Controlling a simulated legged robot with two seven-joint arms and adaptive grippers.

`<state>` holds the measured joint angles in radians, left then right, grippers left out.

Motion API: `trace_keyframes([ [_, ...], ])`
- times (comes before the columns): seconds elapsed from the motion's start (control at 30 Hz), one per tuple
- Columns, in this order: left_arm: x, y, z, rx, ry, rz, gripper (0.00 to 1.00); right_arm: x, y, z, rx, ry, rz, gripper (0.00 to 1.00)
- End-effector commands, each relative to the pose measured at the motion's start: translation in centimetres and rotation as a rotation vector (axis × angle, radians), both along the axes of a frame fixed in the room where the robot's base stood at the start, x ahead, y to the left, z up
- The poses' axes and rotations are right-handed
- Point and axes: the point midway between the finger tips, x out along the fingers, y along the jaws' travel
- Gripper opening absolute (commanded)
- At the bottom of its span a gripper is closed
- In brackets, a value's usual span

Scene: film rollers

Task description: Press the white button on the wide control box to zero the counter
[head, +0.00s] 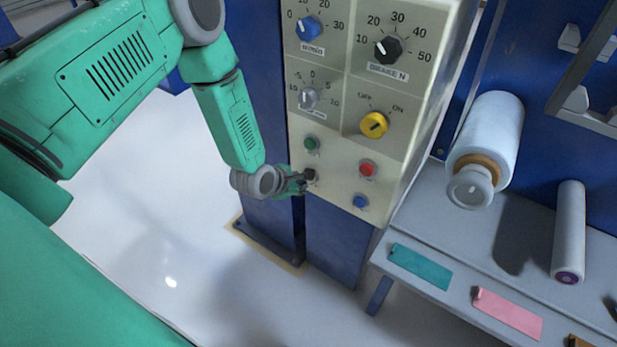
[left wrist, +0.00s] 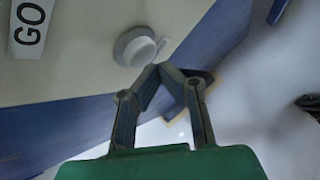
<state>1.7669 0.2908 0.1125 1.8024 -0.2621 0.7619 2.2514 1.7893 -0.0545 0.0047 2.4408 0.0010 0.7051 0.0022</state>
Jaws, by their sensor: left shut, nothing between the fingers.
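The wide control box is a cream panel (head: 335,188) on a blue post, with dials, a yellow switch (head: 374,125) and green (head: 311,143), red (head: 368,169) and blue (head: 360,201) buttons. My left gripper (head: 309,175) is shut and empty at the panel's lower left, below the green button. In the head view the gripper hides that spot. My right gripper is not in view.
Right of the box is a grey bench (head: 430,208) with a large white roll (head: 490,135), a thin roll (head: 569,230), a teal card (head: 420,267) and a pink card (head: 508,313). Open pale floor (head: 170,220) lies left of the post.

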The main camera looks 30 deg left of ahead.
Motion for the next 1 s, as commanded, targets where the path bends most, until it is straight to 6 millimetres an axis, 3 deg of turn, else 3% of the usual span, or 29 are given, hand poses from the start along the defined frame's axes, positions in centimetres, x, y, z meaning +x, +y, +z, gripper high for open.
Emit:
trace_keyframes([
  [0.4,-0.6,0.1,-0.1,-0.001,0.003,-0.001,0.0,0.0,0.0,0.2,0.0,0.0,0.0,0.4],
  [0.8,-4.4,0.4,-0.1,-0.001,0.004,-0.001,0.0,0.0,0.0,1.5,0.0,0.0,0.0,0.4],
  [1.0,-5.3,0.5,-0.1,-0.001,0.002,-0.002,0.0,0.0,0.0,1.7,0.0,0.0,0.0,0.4],
])
